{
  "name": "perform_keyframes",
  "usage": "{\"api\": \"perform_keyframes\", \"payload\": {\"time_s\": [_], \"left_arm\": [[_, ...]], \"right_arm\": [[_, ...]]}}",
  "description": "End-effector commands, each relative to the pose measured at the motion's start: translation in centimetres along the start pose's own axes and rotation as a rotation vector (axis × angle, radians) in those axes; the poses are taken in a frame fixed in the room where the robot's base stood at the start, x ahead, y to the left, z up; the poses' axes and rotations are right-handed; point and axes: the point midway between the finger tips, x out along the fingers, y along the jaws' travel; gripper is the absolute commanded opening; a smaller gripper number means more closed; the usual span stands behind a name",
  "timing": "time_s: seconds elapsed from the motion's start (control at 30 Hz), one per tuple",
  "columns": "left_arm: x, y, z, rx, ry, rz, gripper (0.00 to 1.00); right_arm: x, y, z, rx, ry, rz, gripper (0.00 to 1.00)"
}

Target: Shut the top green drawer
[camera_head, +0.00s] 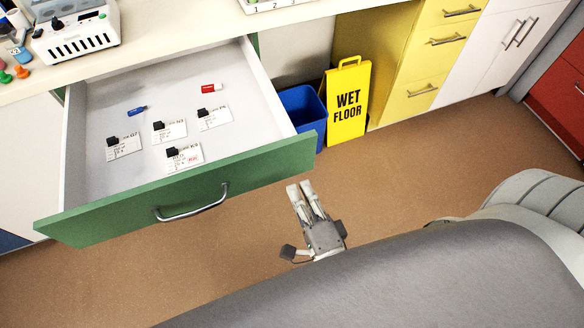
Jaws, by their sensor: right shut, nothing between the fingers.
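The top green drawer (110,218) is pulled far out from under the bench at the left. Its green front carries a curved metal handle (192,208). Inside the drawer lie several white cards with black clips, a blue item (137,111) and a red-and-white item (210,88). My right gripper (300,188) is shut and empty. It is to the right of the handle, apart from the drawer front, over the brown floor. My left gripper is not in view.
A blue bin (304,108) and a yellow wet floor sign (348,103) stand right of the drawer. Yellow drawers (428,50) and a red cabinet (566,85) are farther right. A white device (76,40) sits on the bench top. The floor around my gripper is clear.

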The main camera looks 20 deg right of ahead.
Motion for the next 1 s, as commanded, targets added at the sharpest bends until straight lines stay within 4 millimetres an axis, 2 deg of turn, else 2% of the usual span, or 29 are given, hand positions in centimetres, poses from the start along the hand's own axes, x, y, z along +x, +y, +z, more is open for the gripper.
{"api": "perform_keyframes", "payload": {"time_s": [0.1, 0.3, 0.47, 0.87, 1.0], "left_arm": [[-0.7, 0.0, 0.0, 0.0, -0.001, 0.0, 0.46], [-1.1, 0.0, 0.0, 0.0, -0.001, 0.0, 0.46], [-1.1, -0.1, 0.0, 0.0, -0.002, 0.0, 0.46], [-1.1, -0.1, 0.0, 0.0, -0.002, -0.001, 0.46], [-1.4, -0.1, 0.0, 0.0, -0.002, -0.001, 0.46]], "right_arm": [[2.5, -0.3, 0.0, 0.0, 0.0, -0.003, 0.0], [4.9, -0.1, 0.0, 0.0, -0.001, -0.002, 0.0], [5.6, 0.0, 0.0, -0.002, -0.002, -0.001, 0.0], [5.8, 0.0, 0.0, -0.001, -0.002, -0.001, 0.0], [6.6, -0.1, 0.1, 0.0, -0.001, -0.001, 0.0]]}}
